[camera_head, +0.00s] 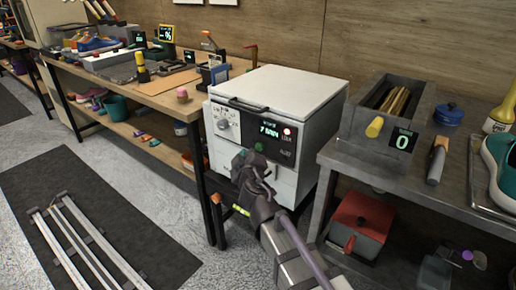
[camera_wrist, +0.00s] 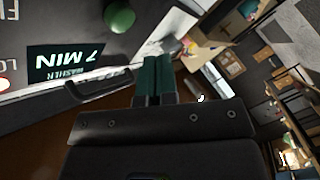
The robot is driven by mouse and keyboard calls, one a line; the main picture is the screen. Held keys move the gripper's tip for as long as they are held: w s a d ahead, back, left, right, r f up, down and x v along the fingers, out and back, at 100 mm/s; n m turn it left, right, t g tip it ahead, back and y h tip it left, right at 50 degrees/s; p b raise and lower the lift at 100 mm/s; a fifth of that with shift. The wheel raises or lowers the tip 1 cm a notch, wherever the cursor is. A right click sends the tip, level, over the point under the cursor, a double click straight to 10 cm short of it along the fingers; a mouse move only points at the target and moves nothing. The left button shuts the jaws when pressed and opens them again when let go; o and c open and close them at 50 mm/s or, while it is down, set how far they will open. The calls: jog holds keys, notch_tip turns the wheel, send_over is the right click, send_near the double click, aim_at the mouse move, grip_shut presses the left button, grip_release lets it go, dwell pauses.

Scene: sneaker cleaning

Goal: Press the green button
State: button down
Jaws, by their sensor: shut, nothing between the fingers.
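The green button (camera_head: 259,147) is a small round knob on the dark front panel of a white washer (camera_head: 290,88). In the wrist view the green button (camera_wrist: 119,17) is a round dome at the top, left of the fingers. My gripper (camera_head: 241,160) is in front of the washer, just below and left of the button in the head view. In the wrist view my gripper (camera_wrist: 157,62) shows two teal fingers side by side, shut and empty. The fingertips appear apart from the button. The display (camera_wrist: 68,62) reads "WASHER 7 MIN".
A handle (camera_wrist: 98,86) lies close to my fingers in the wrist view. A wooden workbench (camera_head: 165,95) stands left, and a grey table (camera_head: 440,188) with a bin (camera_head: 360,115) stands right.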

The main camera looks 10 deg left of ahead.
jog(key=s, duration=0.1)
jog(key=s+a, duration=0.1)
jog(key=shift+s, duration=0.3)
dwell(0.4)
